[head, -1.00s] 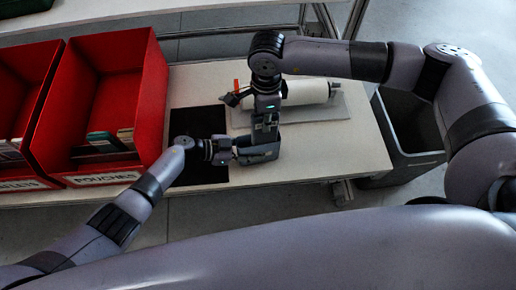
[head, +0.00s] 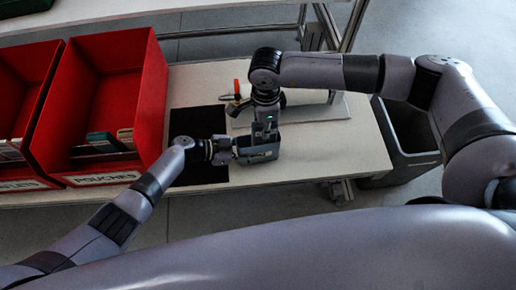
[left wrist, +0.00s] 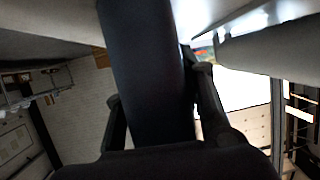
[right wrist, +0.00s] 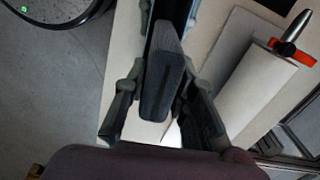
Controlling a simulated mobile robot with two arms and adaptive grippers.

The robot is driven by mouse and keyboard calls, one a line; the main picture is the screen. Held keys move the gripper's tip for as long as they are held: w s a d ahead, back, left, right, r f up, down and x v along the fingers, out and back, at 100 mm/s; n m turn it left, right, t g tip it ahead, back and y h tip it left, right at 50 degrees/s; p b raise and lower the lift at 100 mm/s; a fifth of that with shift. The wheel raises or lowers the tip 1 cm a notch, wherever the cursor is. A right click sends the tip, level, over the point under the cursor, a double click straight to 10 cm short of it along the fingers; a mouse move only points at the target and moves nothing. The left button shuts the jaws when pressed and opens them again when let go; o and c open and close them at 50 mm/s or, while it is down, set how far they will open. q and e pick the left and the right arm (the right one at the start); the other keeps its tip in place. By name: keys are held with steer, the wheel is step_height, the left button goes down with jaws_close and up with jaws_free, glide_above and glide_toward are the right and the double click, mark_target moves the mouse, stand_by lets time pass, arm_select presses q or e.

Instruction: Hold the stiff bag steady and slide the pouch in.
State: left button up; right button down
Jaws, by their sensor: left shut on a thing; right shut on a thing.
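The stiff bag (head: 259,153) is dark grey and stands near the middle of the table in the head view. My left gripper (head: 231,151) is shut on its left side; in the left wrist view the bag (left wrist: 147,70) is a dark slab between the fingers. My right gripper (head: 266,128) points down at the bag's top from behind. It is shut on the pouch (right wrist: 163,92), a dark grey padded block between its fingers in the right wrist view. In the head view the gripper hides the pouch, and I cannot tell how deep it sits in the bag.
A black mat (head: 190,122) lies on the pale table (head: 350,150). Red bins (head: 150,90) stand at the left, one labelled for pouches. A grey bin (head: 412,140) stands at right.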

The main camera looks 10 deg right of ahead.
steer(key=shift+f, duration=1.75)
steer(key=c, duration=1.2)
jaws_free()
steer(key=shift+c, duration=0.2)
step_height(320, 180, up, 12)
steer(key=shift+r, duration=0.1)
